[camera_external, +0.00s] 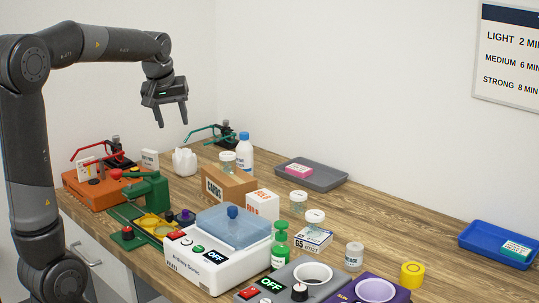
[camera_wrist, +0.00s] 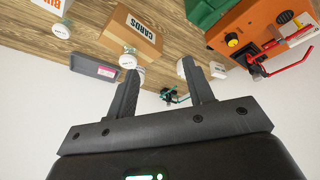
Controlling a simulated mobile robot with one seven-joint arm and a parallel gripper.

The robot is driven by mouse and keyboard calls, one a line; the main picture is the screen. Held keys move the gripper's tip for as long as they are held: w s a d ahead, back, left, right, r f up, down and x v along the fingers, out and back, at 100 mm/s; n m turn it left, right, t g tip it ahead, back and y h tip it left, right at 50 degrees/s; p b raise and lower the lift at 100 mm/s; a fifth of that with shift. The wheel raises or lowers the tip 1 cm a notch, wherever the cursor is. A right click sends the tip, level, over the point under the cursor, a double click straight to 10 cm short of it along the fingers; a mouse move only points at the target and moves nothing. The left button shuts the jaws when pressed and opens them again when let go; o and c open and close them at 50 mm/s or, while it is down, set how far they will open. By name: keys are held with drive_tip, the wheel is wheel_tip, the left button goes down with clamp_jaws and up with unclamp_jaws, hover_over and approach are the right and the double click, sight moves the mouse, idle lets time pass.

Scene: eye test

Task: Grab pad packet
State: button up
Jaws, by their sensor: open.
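No packet has a label I can read clearly as pad. A small pink packet (camera_external: 298,170) lies in the grey tray (camera_external: 325,181) at the back. A small teal and white packet (camera_external: 516,248) lies in the blue tray (camera_external: 484,241) at the far right. A flat packet marked "65" (camera_external: 313,238) lies near the middle, with a lidded jar standing at it. My gripper (camera_external: 174,124) is open and empty, high above the back left of the table, far from these packets. Its two fingers show apart in the wrist view (camera_wrist: 160,68), where the grey tray (camera_wrist: 84,66) is partly visible.
A cardboard box marked "CARDS" (camera_external: 228,187), a white bottle (camera_external: 245,155) and several lidded jars stand mid-table. A white machine with a blue lid (camera_external: 215,265), a green press (camera_external: 150,192) and an orange device (camera_external: 95,192) fill the front left. Bare wood lies between the trays.

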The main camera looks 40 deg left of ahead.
drive_tip(key=w+a+f+n+g+y, duration=0.1)
drive_tip(key=w+a+f+n, duration=0.15)
drive_tip(key=w+a, duration=0.5)
drive_tip(key=n+g+y, duration=0.4)
drive_tip(key=n, duration=0.4)
approach(150, 151)
drive_tip(key=a+f, duration=0.1)
drive_tip(key=a, duration=0.1)
drive_tip(key=x, duration=0.5)
drive_tip(key=shift+d+f, duration=0.15)
drive_tip(key=shift+d, duration=0.05)
drive_tip(key=x, duration=0.5)
drive_tip(key=shift+s+d+f, duration=0.15)
drive_tip(key=shift+s+f, duration=0.05)
drive_tip(key=shift+f, duration=0.05)
clamp_jaws()
